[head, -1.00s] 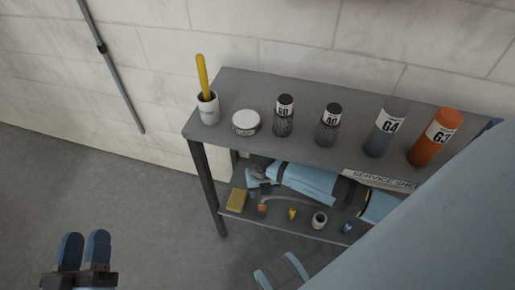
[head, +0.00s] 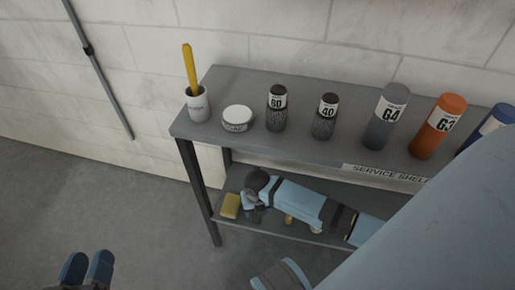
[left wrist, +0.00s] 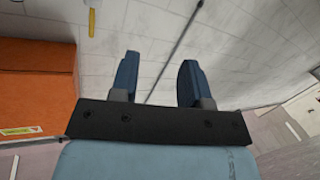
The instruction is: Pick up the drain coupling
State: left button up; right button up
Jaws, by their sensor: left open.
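I cannot pick out the drain coupling for sure. Small parts lie on the lower shelf (head: 265,236), mostly hidden behind my right arm. A small yellow part (head: 289,219) and a pale part (head: 316,229) peek out below that arm. My right gripper (head: 250,207) is at the lower shelf, close to the yellow sponge (head: 230,206); its fingers are too small and covered to read. My left gripper (head: 87,268) is open and empty above the floor, left of the shelf. It also shows open in the left wrist view (left wrist: 158,85).
The upper shelf (head: 330,150) holds a white cup (head: 198,106) with a yellow stick, a round tin (head: 237,119), dark jars (head: 277,110) and tall bottles, one orange (head: 438,127). An orange box (left wrist: 35,95) shows in the left wrist view. Floor left of the shelf is clear.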

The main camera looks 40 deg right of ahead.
jog(key=c, duration=1)
jog(key=shift+r, duration=0.15)
